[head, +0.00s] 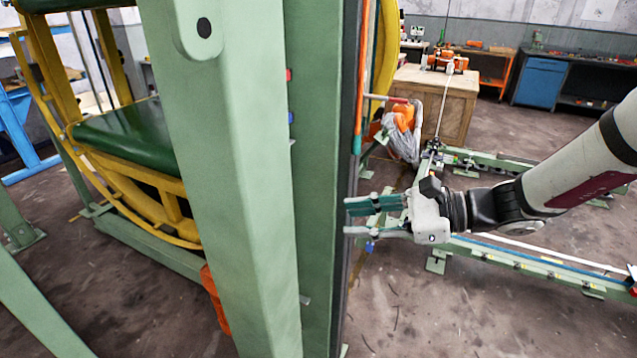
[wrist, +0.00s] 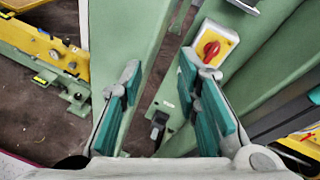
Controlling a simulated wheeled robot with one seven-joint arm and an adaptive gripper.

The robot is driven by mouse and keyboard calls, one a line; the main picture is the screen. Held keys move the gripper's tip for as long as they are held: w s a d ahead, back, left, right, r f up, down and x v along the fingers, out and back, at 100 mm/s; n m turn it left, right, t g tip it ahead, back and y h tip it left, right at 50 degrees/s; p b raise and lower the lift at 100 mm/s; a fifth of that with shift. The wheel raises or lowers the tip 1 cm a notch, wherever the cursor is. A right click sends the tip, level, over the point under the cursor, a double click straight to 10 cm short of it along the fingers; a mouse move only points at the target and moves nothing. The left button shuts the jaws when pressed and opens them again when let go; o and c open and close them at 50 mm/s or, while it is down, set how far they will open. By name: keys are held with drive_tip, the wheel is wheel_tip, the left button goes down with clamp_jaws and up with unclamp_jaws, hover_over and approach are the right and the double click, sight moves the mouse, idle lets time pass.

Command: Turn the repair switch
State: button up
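The repair switch, a red rotary knob (wrist: 211,48) on a yellow plate, shows in the wrist view at the upper middle right. It sits on a green frame beam, just beyond and slightly right of the right fingertip. My gripper (wrist: 160,63) is open and empty, with its teal-padded fingers spread apart, and it is not touching the knob. In the head view my gripper (head: 348,217) reaches leftward to the edge of a tall green post. I cannot make out the switch in the head view.
The tall green post (head: 230,160) stands close in front of my gripper in the head view. A yellow ring machine (head: 150,195) is behind it on the left. Green floor rails (head: 530,258) lie beneath my arm. A wooden crate (head: 455,105) stands farther back.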

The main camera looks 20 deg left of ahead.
drive_tip(key=w+a+f+m+t+y, duration=0.35)
drive_tip(key=w+m, duration=0.25)
drive_tip(key=w, duration=0.2)
drive_tip(key=a, duration=1.3)
drive_tip(key=shift+w+f, duration=0.3)
drive_tip(key=shift+w, duration=0.1)
drive_tip(key=shift+g, duration=0.25)
clamp_jaws()
